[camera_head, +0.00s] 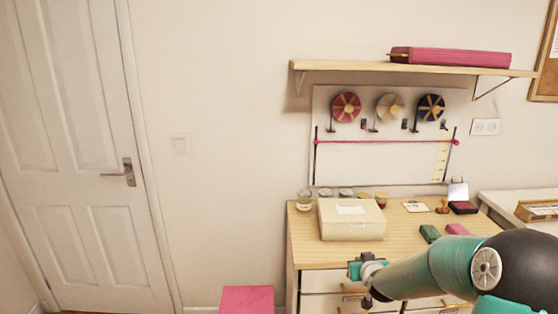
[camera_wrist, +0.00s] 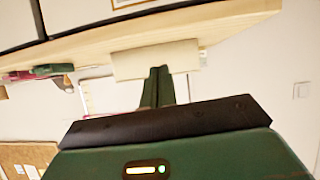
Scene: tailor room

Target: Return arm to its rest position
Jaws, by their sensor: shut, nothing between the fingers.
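My arm reaches in from the lower right of the head view. My gripper (camera_head: 358,268) is in front of the sewing table's front edge, by the drawers. In the wrist view my gripper (camera_wrist: 158,75) shows its two dark green fingers together, with nothing held. The wrist picture is upside down, with the table's edge (camera_wrist: 215,18) across the top. The cream box (camera_head: 350,219) stands on the table beyond my gripper, apart from it. Parts of the drawers are hidden behind my arm.
The wooden table (camera_head: 300,252) also bears small jars, a green block (camera_head: 429,233) and a pink block (camera_head: 457,229). A wall shelf (camera_head: 340,66) holds a pink case (camera_head: 450,57). A pink stool (camera_head: 247,299) stands left of the table. A white door (camera_head: 75,150) is at left.

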